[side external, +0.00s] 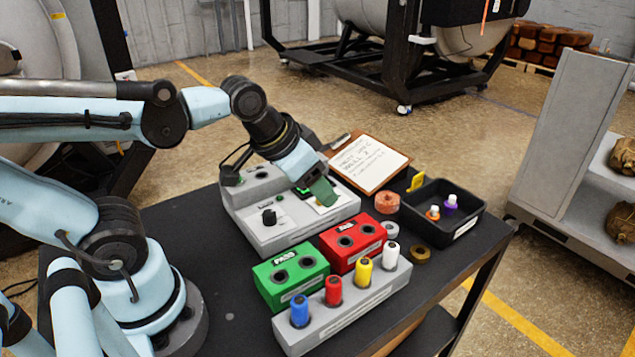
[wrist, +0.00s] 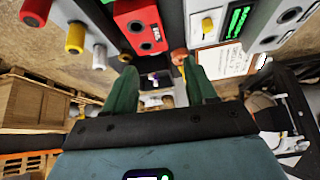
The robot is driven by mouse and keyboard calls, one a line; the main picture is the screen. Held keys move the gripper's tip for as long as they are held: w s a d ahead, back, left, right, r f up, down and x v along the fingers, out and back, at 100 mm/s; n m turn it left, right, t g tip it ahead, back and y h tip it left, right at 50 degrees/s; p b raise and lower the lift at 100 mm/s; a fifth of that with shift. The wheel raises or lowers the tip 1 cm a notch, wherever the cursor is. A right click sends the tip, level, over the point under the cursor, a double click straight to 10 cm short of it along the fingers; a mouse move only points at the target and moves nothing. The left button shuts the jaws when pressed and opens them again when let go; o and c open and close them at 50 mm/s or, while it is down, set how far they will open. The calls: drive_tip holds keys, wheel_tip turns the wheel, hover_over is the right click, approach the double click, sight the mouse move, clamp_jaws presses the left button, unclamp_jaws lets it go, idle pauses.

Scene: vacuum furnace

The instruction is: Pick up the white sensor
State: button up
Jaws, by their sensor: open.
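The white sensor (side external: 391,256) stands upright at the right end of the grey sensor rack (side external: 345,325). It shares the rack with a blue sensor (side external: 299,310), a red sensor (side external: 333,290) and a yellow sensor (side external: 363,271). My gripper (side external: 324,196) hangs over the grey tester box (side external: 290,228), behind and left of the white sensor and apart from it. Its green fingers are open and empty. In the wrist view the white sensor (wrist: 100,57) shows left of my open gripper (wrist: 160,66).
The red box (side external: 352,240) and green PASS box (side external: 290,277) stand between tester and rack. A black bin (side external: 467,223) holds an orange and a purple sensor. Tape rolls and a clipboard (side external: 366,163) lie nearby. The table's front right edge is close to the rack.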

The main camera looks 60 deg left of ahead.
drive_tip(key=w+d+r+m+g, duration=0.3)
drive_tip(key=w+d+m+g, duration=0.1)
drive_tip(key=d, duration=0.2)
drive_tip(key=m+g, duration=0.2)
drive_tip(key=m, duration=0.1)
hover_over(392, 245)
drive_tip(key=a, duration=0.1)
drive_tip(key=f, duration=0.7)
drive_tip(key=shift+s, duration=0.3)
drive_tip(key=f, duration=0.3)
drive_tip(key=d+f, duration=0.1)
drive_tip(key=shift+w+f, duration=0.2)
drive_tip(key=shift+w, duration=0.1)
drive_tip(key=shift+f, duration=0.45)
clamp_jaws()
